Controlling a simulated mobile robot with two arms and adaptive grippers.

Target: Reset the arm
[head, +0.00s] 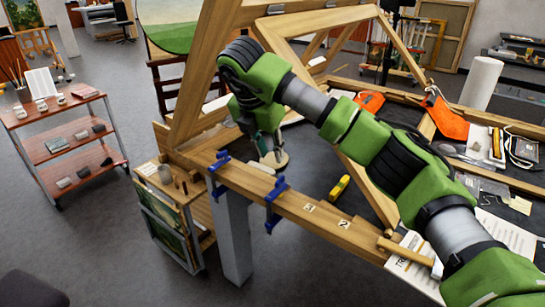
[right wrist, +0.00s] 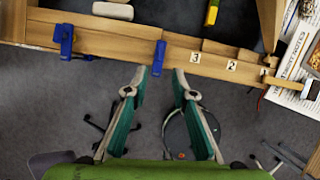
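My right arm reaches in from the right side of the head view, and its gripper (head: 266,150) hangs over the wooden beam (head: 310,212) along the bench's near edge. Two blue clamps grip the beam, one at left (right wrist: 64,40) and one just beyond the fingertips (right wrist: 158,58). My left gripper is in neither view.
A large wooden frame (head: 197,75) rises from the bench. A yellow tool (head: 340,187), orange items (head: 445,118) and papers (head: 500,235) lie on the bench. A red-shelved cart (head: 75,145) stands at left, a small cabinet (head: 160,185) nearer. Open floor (head: 100,235) lies at lower left.

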